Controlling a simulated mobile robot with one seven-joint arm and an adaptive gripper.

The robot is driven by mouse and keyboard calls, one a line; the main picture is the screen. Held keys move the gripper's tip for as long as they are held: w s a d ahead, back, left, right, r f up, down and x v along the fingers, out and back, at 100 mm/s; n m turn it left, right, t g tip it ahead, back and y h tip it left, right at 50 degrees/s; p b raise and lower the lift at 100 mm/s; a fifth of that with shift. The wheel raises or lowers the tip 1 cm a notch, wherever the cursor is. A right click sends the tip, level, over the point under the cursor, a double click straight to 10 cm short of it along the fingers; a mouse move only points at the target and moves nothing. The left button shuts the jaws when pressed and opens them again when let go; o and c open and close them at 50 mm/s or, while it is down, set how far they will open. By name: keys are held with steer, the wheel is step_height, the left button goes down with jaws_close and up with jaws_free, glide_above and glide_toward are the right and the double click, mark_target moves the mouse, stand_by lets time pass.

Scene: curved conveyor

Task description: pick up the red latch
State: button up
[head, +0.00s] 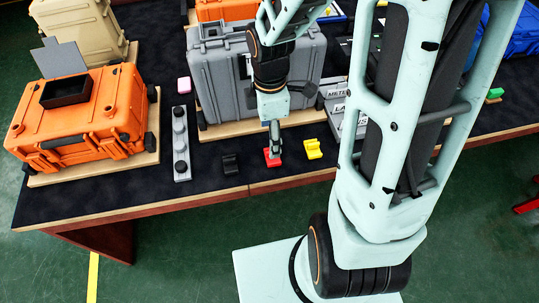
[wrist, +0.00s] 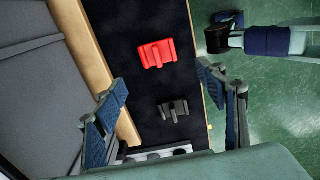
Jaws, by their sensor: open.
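The red latch (head: 271,162) lies on the dark tabletop near the front edge, in front of the grey case. In the head view my gripper (head: 274,150) points down right at it and covers part of it. In the wrist view the whole red latch (wrist: 157,54) shows, beyond the fingertips and between their lines. My gripper (wrist: 162,80) is open there, with blue-padded fingers apart and nothing between them. Whether a finger touches the latch cannot be told.
A black latch (head: 230,164) lies left of the red one and a yellow latch (head: 313,149) right. A grey strip with knobs (head: 181,150) lies farther left. The grey case (head: 222,75) stands close behind; an orange case (head: 82,115) stands at left. The table's front edge is near.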

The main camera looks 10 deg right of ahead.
mark_target(272, 163)
step_height(272, 163, down, 8)
steer(key=shift+w+d+f+b, duration=0.15)
steer(key=shift+f+b, duration=0.1)
steer(key=shift+b, duration=0.65)
steer(key=c, duration=1.2)
